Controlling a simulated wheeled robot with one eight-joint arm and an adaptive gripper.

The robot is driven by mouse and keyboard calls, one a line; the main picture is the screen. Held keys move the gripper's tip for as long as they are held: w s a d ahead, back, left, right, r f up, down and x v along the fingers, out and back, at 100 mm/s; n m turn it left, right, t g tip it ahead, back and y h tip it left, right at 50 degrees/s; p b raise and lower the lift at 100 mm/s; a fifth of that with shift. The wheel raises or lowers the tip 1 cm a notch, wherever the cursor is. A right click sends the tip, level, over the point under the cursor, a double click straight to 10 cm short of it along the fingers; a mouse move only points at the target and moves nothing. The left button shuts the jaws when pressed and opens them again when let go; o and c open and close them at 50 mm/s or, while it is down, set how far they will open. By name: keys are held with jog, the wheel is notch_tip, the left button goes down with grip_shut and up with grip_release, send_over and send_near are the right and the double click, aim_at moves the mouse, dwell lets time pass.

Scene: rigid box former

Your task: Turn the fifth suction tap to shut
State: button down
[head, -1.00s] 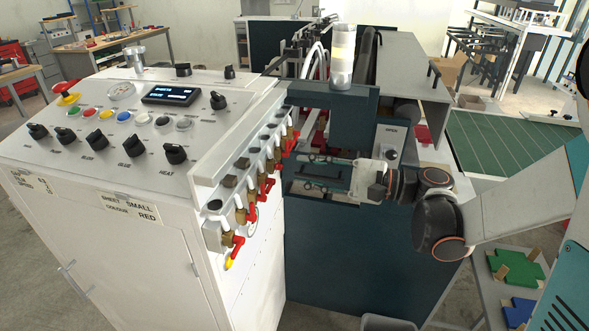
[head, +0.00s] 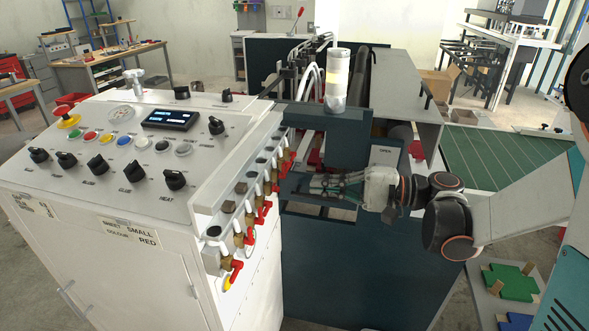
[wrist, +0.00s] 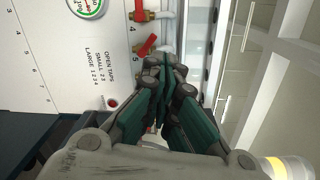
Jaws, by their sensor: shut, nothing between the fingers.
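The suction taps form a row of red-handled brass valves down the side of the white control cabinet; the nearest tap (head: 232,272) has a yellow mark beside it. Another red handle (wrist: 147,45), between the printed 4 and 5, is tilted. I cannot tell for sure which tap is the fifth; my fingers cover the area beside the 5. My gripper (head: 312,183) is shut and empty beside the far part of the row. Its green fingers also show in the wrist view (wrist: 165,70); contact is unclear.
The white control cabinet (head: 110,265) with knobs stands left of the taps. The dark machine body (head: 335,265) is below and behind my gripper. A signal lamp (head: 337,80) rises above it. A printed tap list (wrist: 97,70) is on the panel.

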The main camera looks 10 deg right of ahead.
jog(key=w+d+r+n+g+h+p, duration=0.15)
jog(key=w+r+n+p, duration=0.35)
jog(key=n, duration=1)
send_over(274, 189)
jog(key=w+d, duration=0.4)
jog(key=w, duration=0.1)
jog(key=shift+g+y, duration=0.25)
jog(key=shift+g, duration=0.2)
jog(key=f, duration=0.1)
jog(key=s+f, duration=0.1)
jog(key=s+a+f, duration=0.1)
jog(key=f, duration=0.1)
jog(key=shift+s, duration=0.25)
jog(key=shift+s+a+n+t+b, duration=0.3)
jog(key=shift+s+n+t, duration=0.15)
jog(key=shift+n, duration=0.45)
jog(key=shift+s+a+f+n+t+h, duration=0.15)
jog(key=shift+s+n+t+h, duration=0.35)
jog(key=shift+n, duration=0.8)
jog(key=shift+s+b, duration=0.3)
jog(key=shift+b, duration=0.05)
jog(key=shift+s+a+f, duration=0.1)
jog(key=shift+s, duration=0.05)
